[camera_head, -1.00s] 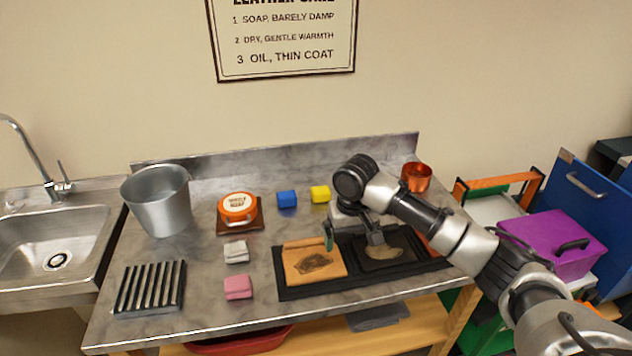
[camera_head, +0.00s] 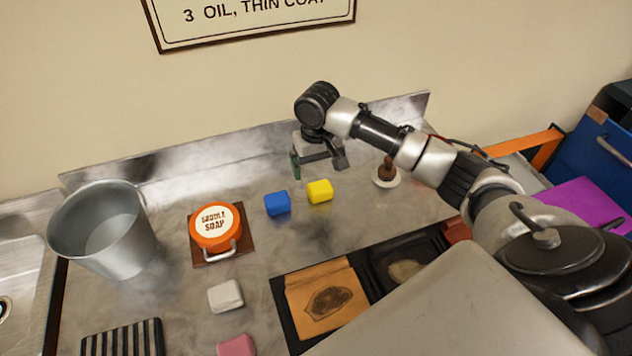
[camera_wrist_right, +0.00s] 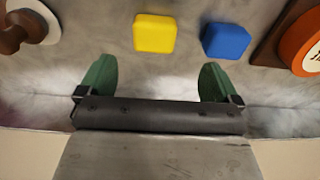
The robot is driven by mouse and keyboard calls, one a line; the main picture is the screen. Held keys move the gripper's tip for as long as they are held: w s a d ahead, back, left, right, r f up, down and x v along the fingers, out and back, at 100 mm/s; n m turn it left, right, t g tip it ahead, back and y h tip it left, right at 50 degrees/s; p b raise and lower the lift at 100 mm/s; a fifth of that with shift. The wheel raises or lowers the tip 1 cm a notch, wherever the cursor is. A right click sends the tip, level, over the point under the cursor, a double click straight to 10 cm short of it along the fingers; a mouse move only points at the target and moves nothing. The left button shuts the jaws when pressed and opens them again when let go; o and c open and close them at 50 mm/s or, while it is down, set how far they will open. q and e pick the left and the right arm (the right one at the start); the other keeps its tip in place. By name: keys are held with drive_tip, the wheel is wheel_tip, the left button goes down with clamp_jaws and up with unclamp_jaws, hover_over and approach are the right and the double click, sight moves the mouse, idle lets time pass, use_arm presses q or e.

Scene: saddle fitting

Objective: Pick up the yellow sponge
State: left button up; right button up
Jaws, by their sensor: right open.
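The yellow sponge (camera_head: 319,191) lies on the grey metal worktop, just right of the blue sponge (camera_head: 277,203). My right gripper (camera_head: 317,163) is open and empty, above the worktop and behind the yellow sponge, towards the back wall. In the right wrist view the two green fingertips (camera_wrist_right: 158,82) stand wide apart. The yellow sponge (camera_wrist_right: 154,33) shows beyond them, roughly between their lines and apart from both. The blue sponge (camera_wrist_right: 226,41) is to its right there. My left gripper is not in view.
An orange saddle soap tin (camera_head: 216,225) stands left of the sponges, beside a metal bucket (camera_head: 105,232). A brown-handled thing on a white disc (camera_head: 386,175) stands to the right. White (camera_head: 225,296) and pink (camera_head: 237,346) blocks lie in front. A low backsplash (camera_head: 240,138) edges the worktop's back.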

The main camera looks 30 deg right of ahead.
sight(320, 186)
drive_tip(key=f, duration=0.3)
drive_tip(key=shift+s, duration=0.25)
drive_tip(key=f, duration=0.2)
drive_tip(key=f+p, duration=0.1)
drive_tip(key=f, duration=0.1)
drive_tip(key=shift+w+d+f, duration=0.1)
drive_tip(key=shift+w+d, duration=0.1)
drive_tip(key=shift+d, duration=0.2)
drive_tip(key=shift+f, duration=0.6)
drive_tip(key=shift+c, duration=0.7)
drive_tip(key=c, duration=0.8)
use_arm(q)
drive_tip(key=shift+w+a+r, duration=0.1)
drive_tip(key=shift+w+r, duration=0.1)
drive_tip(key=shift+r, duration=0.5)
use_arm(e)
drive_tip(key=shift+c, duration=0.3)
drive_tip(key=shift+r, duration=0.1)
